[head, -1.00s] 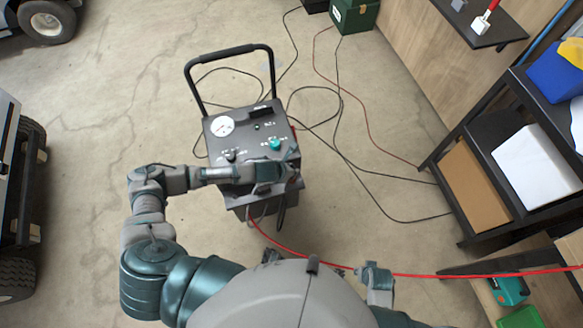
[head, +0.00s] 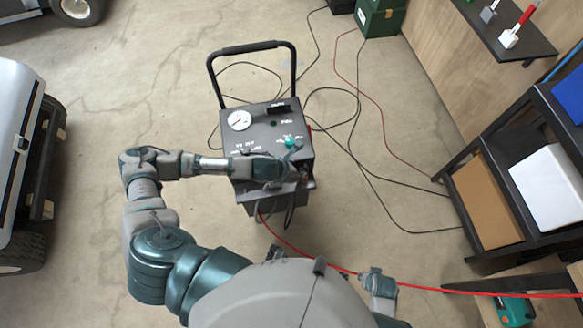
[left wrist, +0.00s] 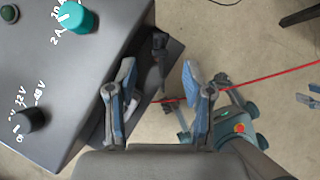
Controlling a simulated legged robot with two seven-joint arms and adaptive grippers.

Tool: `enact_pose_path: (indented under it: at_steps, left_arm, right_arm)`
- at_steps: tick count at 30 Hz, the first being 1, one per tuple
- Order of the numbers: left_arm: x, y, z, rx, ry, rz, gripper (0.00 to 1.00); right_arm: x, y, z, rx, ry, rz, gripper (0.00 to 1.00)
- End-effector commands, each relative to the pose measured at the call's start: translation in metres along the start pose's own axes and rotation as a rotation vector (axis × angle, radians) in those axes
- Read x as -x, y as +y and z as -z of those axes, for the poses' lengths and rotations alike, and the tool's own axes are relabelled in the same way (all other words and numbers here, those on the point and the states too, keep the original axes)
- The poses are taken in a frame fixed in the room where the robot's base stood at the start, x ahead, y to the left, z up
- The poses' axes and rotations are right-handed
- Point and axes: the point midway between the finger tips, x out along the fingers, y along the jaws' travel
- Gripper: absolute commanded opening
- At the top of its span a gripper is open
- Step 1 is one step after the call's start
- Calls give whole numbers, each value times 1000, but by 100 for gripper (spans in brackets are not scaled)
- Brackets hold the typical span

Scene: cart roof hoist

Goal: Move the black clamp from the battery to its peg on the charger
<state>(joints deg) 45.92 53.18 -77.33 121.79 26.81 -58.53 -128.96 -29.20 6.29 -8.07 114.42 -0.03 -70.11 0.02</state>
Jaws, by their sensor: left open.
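The charger (head: 262,118) is a dark grey wheeled box with a gauge, a teal knob and a tall handle. My left gripper (head: 290,170) is at the charger's near right edge in the head view. In the left wrist view my left gripper (left wrist: 160,85) is open, its two fingers apart. A small black part (left wrist: 160,50), perhaps the black clamp or a peg, shows between and beyond the fingers beside the charger; I cannot tell whether they touch it. My right gripper (head: 378,280) is low in the head view, its fingers unclear. I cannot make out the battery for certain.
A red cable (head: 420,288) runs from the charger past my right arm to the right edge. Dark cables (head: 375,160) lie on the floor. A dark green box (head: 381,17) stands at the back. A shelf (head: 480,190) is at right, a vehicle (head: 20,140) at left.

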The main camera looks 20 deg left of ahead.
Motion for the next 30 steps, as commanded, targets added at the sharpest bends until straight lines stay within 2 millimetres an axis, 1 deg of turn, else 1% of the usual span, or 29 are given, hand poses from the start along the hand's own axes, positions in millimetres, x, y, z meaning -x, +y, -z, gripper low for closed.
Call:
enact_pose_path:
  at_steps: [1, 3, 6, 9, 26, 28, 30]
  left_arm:
    - [10, 0, 0, -2, -1, -1, 51]
    - [21, 0, 0, -1, 0, 1, 51]
    - [32, 0, 0, -1, 1, 1, 51]
    - [37, 0, 0, -1, 1, 0, 51]
    - [38, 0, 0, -1, 2, 1, 51]
    - [38, -3, 1, 10, 1, 5, 51]
    - [37, -14, 1, 62, -3, 22, 51]
  right_arm:
    - [0, 0, 0, 0, 0, 0, 40]
    - [0, 0, 0, 0, 0, 0, 40]
    - [0, 0, 0, 0, -1, 0, 40]
    - [0, 0, 0, 0, 0, 0, 40]
    - [0, 0, 0, 0, 0, 0, 40]
    - [0, 0, 0, 0, 0, 0, 40]
    - [4, 0, 1, 0, 2, 0, 40]
